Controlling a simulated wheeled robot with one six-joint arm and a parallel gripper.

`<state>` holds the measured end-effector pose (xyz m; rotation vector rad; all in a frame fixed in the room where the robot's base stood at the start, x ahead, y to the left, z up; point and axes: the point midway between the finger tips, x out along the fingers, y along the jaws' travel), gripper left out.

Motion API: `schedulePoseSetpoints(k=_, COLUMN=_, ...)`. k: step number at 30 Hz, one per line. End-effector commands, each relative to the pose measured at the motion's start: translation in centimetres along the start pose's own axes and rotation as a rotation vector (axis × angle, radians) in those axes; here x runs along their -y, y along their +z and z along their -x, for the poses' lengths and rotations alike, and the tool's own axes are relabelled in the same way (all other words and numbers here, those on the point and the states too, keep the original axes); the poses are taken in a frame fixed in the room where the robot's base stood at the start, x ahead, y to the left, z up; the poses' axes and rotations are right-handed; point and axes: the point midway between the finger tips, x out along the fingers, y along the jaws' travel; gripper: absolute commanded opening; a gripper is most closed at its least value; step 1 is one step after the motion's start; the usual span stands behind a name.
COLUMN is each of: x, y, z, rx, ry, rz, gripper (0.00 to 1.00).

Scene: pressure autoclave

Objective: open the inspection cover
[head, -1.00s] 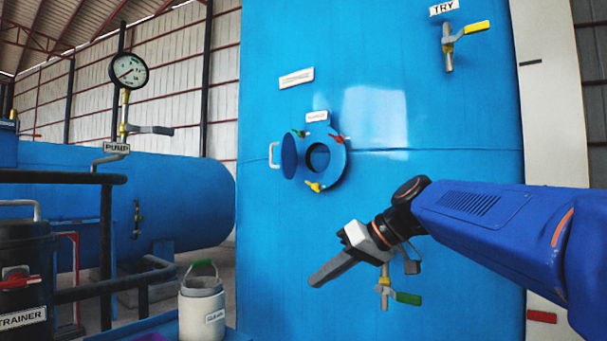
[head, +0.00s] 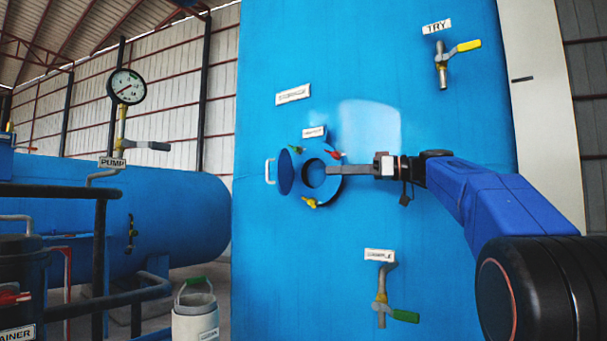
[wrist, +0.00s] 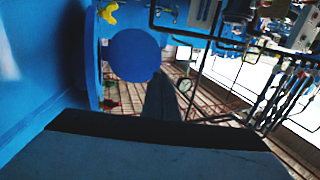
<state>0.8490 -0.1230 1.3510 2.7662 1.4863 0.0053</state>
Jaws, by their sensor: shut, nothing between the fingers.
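The inspection cover (head: 285,172) is a round blue disc with a white handle (head: 269,171). It stands swung out to the left of its ring (head: 334,190), and the dark round opening (head: 315,173) shows. Red, green and yellow clamps sit around the ring; the yellow clamp (head: 310,202) is at the bottom. My gripper (head: 329,170) is shut and empty, its fingertips in front of the opening's right side; contact cannot be told. In the wrist view the cover (wrist: 134,55) is a blue disc beyond my shut fingers (wrist: 162,98).
A sample valve (head: 381,298) with a green handle sticks out below right of the opening. A yellow-handled TRY valve (head: 443,62) is at upper right. A pail (head: 195,318), black railing (head: 100,250) and pressure gauge (head: 127,87) stand to the left.

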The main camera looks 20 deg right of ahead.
Motion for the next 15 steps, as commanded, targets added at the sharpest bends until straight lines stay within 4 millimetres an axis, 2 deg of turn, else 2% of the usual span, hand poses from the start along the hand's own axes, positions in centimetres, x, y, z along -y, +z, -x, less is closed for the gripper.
schedulePoseSetpoints(k=5, x=0.1, y=0.1, z=-1.8, rx=0.001, ry=-0.003, rz=-0.001, gripper=0.00)
schedulePoseSetpoints(k=15, x=0.1, y=0.1, z=-7.0, rx=0.002, ry=-0.003, rz=-0.003, gripper=0.00)
